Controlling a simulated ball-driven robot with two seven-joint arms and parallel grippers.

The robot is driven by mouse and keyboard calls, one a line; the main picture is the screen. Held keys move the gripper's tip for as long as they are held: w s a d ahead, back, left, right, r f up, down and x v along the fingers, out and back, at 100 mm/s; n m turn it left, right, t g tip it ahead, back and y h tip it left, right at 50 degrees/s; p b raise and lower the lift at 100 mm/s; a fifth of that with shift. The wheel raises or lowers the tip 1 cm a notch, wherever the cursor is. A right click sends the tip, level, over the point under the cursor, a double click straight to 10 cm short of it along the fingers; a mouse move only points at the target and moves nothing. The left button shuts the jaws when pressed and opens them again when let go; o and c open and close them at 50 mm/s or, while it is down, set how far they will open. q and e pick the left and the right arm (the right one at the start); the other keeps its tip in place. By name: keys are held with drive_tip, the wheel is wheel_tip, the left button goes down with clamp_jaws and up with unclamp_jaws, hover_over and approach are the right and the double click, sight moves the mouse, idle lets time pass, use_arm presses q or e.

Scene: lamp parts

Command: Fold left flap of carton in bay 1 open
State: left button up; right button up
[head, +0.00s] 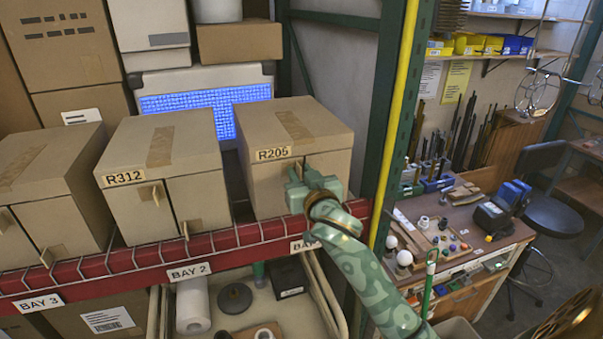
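The carton marked R205 (295,120) stands at the right end of the red shelf, above a bay label (303,244) partly hidden by my arm. Its top is closed and taped. Its left front flap (268,188) looks flat against the front, left of a vertical seam. My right gripper (298,188), patterned green, is at the carton's front near that seam. My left gripper is out of view.
Carton R312 (165,155) stands to the left above the BAY 2 label (190,271), with another carton (45,190) beyond. A green post with a yellow strip (398,120) rises close to the right of R205. A cluttered workbench (450,225) is farther right.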

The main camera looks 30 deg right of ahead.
drive_tip(key=shift+s, duration=0.1)
clamp_jaws()
idle(1.2)
